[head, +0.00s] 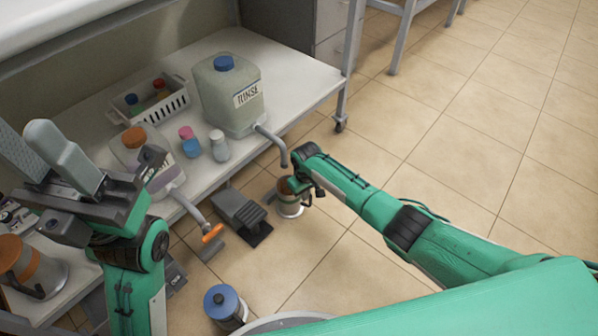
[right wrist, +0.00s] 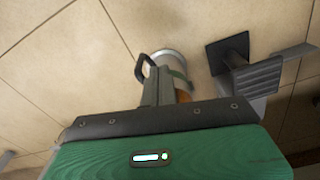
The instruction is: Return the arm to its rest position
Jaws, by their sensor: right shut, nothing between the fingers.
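My right arm reaches across the head view to its gripper (head: 303,187), which is shut and empty. The gripper is above or beside a metal jug (head: 290,208) with a dark handle and brown-orange top on the floor. In the right wrist view the shut fingers (right wrist: 158,85) partly cover this jug (right wrist: 172,60); I cannot tell if they touch it. My left gripper (head: 45,145) is raised at the left of the head view, in front of the bench.
A white bench (head: 280,75) holds a large grey-green canister (head: 228,100) with a spout, a basket (head: 150,103) and small bottles. A foot pedal (head: 238,212) is beside the jug. A blue-lidded jug (head: 224,304) stands near my base. The tiled floor at right is clear.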

